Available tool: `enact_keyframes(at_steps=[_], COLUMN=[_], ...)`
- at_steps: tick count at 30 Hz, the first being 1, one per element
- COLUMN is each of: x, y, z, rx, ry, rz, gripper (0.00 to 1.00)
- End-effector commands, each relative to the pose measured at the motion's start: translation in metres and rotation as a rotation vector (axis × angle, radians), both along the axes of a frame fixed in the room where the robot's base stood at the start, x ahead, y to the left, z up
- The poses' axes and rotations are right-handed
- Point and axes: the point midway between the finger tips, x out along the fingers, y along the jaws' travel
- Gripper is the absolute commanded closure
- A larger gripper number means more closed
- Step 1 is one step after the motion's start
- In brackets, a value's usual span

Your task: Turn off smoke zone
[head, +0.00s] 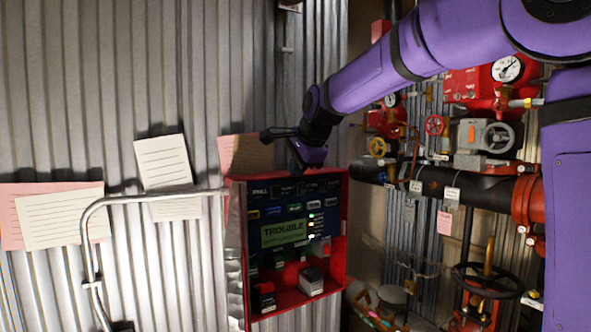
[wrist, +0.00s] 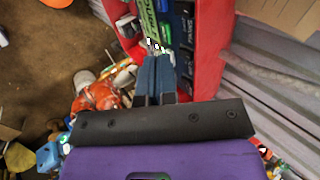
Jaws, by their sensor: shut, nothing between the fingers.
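A red open-front alarm panel box (head: 341,262) hangs on the corrugated wall in the head view. Its dark blue face carries several small labelled buttons, lit dots and a green display (head: 284,232) reading TROUBLE. I cannot read which control is marked smoke zone. My gripper (wrist: 157,68) is shut and empty, its blue fingers together in the wrist view. They point at the panel, overlapping the lower end of the display (wrist: 151,18) in the picture; contact cannot be told. In the head view, the gripper's body is at the panel's top edge, with its fingertips not clear.
A metal conduit (head: 150,197) runs along the wall left of the panel, near pinned papers (head: 62,218). Red valves, gauges (head: 507,69) and a black pipe (head: 440,184) crowd the right. The panel's lower shelf holds a grey block (head: 311,281). Clutter lies on the floor.

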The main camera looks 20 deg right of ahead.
Motion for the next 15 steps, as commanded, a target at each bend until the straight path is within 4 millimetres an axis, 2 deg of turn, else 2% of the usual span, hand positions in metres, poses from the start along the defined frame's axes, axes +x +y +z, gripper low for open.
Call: enact_keyframes(at_steps=[12,15], x=[0.047,0.061], y=[0.009,0.012], z=[-0.062,-0.065], rx=[0.0,0.0], ry=[0.003,0.001], rz=[-0.001,-0.001], gripper=[1.0,1.0])
